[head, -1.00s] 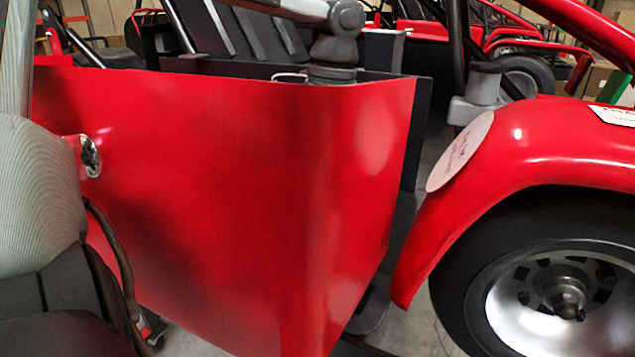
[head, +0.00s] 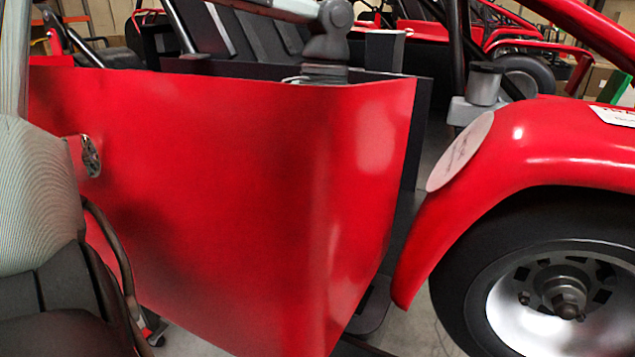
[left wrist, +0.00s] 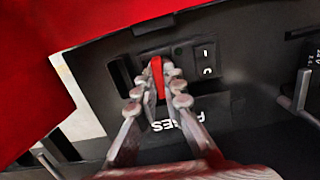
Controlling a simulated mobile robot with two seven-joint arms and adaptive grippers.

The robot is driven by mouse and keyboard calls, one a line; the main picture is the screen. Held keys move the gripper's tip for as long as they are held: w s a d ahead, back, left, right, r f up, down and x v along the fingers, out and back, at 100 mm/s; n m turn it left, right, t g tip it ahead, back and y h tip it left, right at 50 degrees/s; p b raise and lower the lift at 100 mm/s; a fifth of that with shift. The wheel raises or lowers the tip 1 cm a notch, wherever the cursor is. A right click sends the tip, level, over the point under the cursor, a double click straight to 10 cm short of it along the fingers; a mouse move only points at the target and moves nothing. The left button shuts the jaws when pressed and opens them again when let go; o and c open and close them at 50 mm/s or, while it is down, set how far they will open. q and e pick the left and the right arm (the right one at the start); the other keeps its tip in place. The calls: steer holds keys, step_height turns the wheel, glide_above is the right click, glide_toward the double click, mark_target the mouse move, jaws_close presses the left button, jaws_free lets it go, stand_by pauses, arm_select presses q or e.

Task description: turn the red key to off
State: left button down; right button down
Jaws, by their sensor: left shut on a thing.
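The red key (left wrist: 157,76) is a narrow red piece on a dark panel in the left wrist view. It stands nearly upright in that picture, its top leaning slightly left. My left gripper (left wrist: 157,88) has its two fingers on either side of the key and is shut on it. My right gripper is in neither view.
The red body panel (head: 230,190) fills the head view's middle, with a red fender (head: 540,150) and wheel (head: 560,290) to its right. Beside the key sit a black rocker switch (left wrist: 207,60) and an upside-down FUSES label (left wrist: 178,125). Other karts stand behind.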

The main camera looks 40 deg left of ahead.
arm_select(q)
steer(key=n, duration=0.3)
steer(key=c, duration=1.6)
jaws_free()
steer(key=shift+o, duration=0.2)
step_height(320, 180, up, 12)
steer(key=w, duration=0.1)
steer(key=shift+a, duration=0.4)
steer(key=shift+w, duration=0.15)
